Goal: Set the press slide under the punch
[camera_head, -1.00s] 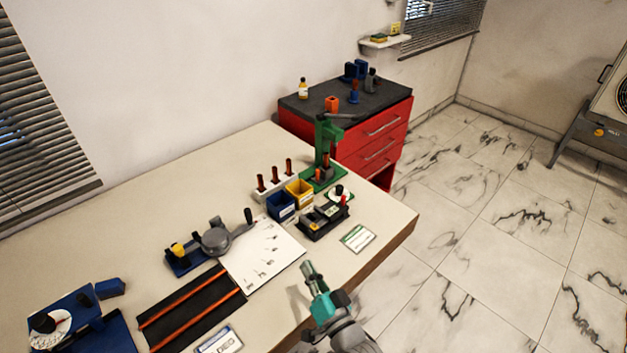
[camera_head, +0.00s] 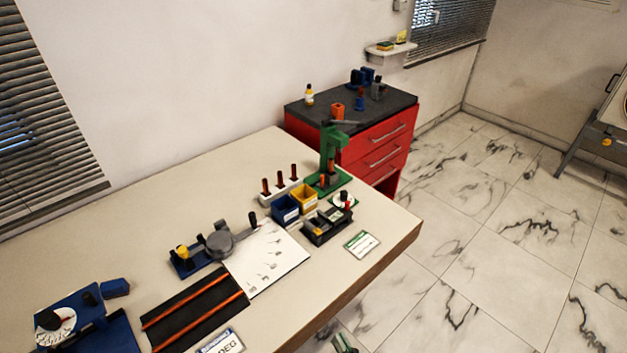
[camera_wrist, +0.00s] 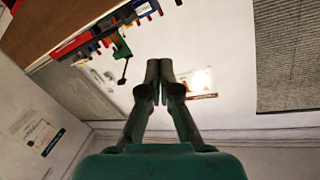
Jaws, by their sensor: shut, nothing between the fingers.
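The green press (camera_head: 331,160) stands upright at the back right of the pale table, with a dark lever at its top. It also shows small in the wrist view (camera_wrist: 121,46). Its slide and punch are too small to tell apart; a dark part with orange-brown shows at its base. My gripper (camera_head: 341,341) shows only as a tip at the bottom edge of the head view, in front of the table and well away from the press. In the wrist view its fingers (camera_wrist: 159,68) are together and hold nothing.
By the press stand a white rack (camera_head: 280,188) with brown-handled pins, a blue bin (camera_head: 285,210), a yellow bin (camera_head: 304,198) and a black tray (camera_head: 326,228). A white sheet (camera_head: 268,262) and a black mat (camera_head: 194,306) lie left. A red cabinet (camera_head: 372,150) stands behind.

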